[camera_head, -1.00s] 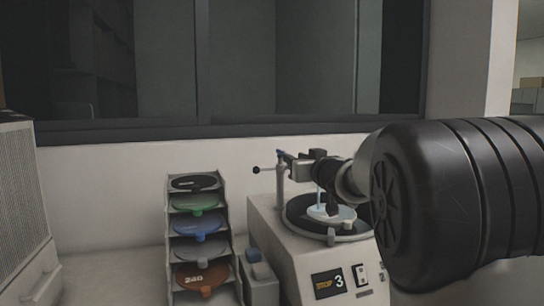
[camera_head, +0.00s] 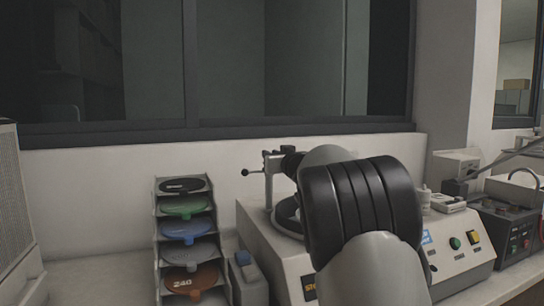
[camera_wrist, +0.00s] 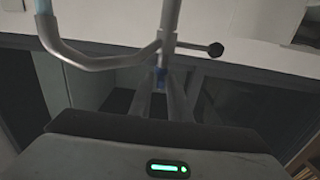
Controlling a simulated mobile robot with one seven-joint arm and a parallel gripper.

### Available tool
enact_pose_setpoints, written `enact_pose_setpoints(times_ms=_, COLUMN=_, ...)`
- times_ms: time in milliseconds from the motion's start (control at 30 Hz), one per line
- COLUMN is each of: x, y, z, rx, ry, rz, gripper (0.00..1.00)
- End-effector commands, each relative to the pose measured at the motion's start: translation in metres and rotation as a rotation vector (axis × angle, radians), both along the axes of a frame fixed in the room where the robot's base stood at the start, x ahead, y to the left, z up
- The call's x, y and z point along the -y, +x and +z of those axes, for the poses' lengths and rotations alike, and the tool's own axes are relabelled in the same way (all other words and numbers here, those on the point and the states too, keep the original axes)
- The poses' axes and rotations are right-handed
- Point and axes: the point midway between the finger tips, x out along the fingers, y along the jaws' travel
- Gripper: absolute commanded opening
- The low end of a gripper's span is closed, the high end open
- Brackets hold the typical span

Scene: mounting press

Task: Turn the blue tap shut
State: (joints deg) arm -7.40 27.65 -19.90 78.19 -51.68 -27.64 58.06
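The blue tap (camera_wrist: 160,78) shows in the wrist view as a small blue piece at the grey pipe, beyond the gripper body. My gripper (camera_wrist: 161,92) reaches up to it, with narrow grey fingers on either side of the blue piece. Whether they touch or squeeze it is not clear. In the head view the tap's post (camera_head: 268,178) stands at the back left of the grinding machine (camera_head: 270,258). My arm covers the gripper's fingertips and much of the disc there.
A black ball knob (camera_wrist: 215,50) on a thin rod sticks out beside the pipe (camera_wrist: 100,62). A rack of coloured discs (camera_head: 186,230) stands left of the machine.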

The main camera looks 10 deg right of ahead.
Motion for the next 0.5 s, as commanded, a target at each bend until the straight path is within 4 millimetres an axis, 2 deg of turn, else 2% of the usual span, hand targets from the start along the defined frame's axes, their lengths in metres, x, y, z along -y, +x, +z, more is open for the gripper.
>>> enact_pose_setpoints(times_ms=33, x=-0.0001, y=-0.0001, z=0.0001, rx=0.0, ry=0.0, rz=0.0, gripper=0.07)
enact_pose_setpoints(times_ms=100, x=0.0, y=-0.0002, z=0.0, rx=0.0, ry=0.0, rz=0.0, gripper=0.0)
enact_pose_setpoints(times_ms=500, x=-0.0036, y=-0.0007, z=-0.0043, rx=0.001, ry=-0.001, rz=-0.062, gripper=0.0)
